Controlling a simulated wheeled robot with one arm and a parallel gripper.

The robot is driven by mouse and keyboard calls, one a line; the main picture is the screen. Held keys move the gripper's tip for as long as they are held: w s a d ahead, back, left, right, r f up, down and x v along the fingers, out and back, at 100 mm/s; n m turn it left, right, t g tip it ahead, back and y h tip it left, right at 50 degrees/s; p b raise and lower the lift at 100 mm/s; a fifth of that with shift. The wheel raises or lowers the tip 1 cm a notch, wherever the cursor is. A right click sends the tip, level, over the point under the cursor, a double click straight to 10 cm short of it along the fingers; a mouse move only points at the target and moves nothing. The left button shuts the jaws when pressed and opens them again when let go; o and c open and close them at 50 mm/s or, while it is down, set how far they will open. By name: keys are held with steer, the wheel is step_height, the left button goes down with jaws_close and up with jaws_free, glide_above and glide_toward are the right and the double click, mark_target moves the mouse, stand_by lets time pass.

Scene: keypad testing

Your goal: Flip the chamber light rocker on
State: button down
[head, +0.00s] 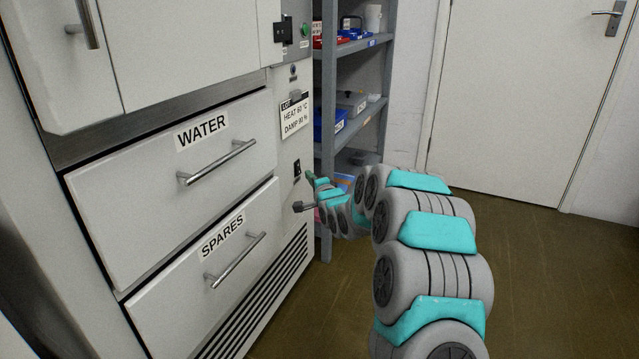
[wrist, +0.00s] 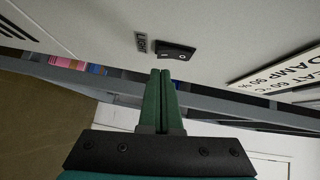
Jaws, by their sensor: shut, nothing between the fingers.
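The chamber light rocker (head: 297,168) is a small black switch on the white panel to the right of the drawers. In the wrist view the rocker (wrist: 177,51) sits just beyond my fingertips, with light marks on its face. In the head view my gripper (head: 310,176) is small and just right of the rocker. I cannot tell whether the fingertips touch it, nor which way it is set.
A white notice (head: 295,115) about heat and damp hangs above the rocker. The WATER drawer (head: 180,180) and SPARES drawer (head: 215,270) are shut. A grey shelf unit (head: 328,80) stands close behind. Floor (head: 560,270) is clear on the right.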

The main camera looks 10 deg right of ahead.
steer(key=shift+w+a+f, duration=0.2)
steer(key=shift+w+a, duration=0.25)
steer(key=shift+a, duration=0.25)
